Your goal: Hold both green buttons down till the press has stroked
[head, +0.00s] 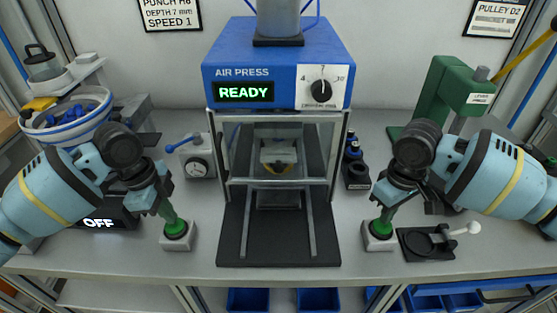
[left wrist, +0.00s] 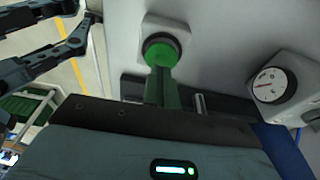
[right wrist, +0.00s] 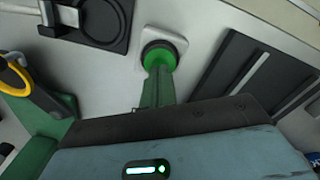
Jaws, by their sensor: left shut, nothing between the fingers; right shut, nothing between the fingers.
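The left green button (head: 175,229) sits on a pale box at the bench front, left of the press; it also shows in the left wrist view (left wrist: 166,46). My left gripper (head: 174,218) is shut and empty, its green fingertips at the top of this button. The right green button (head: 379,230) sits on a similar box right of the press, and shows in the right wrist view (right wrist: 159,54). My right gripper (head: 382,218) is shut and empty, its fingertips at that button's top. I cannot tell how far either button is pressed. The blue air press (head: 278,75) displays READY.
A clear guard (head: 240,150) fronts the press, with a dark railed base plate (head: 279,240) before it. A black fixture with a white-knobbed lever (head: 427,243) is right of the right button. A gauge box (head: 197,160) stands behind the left button. A parts bowl (head: 60,122) is far left.

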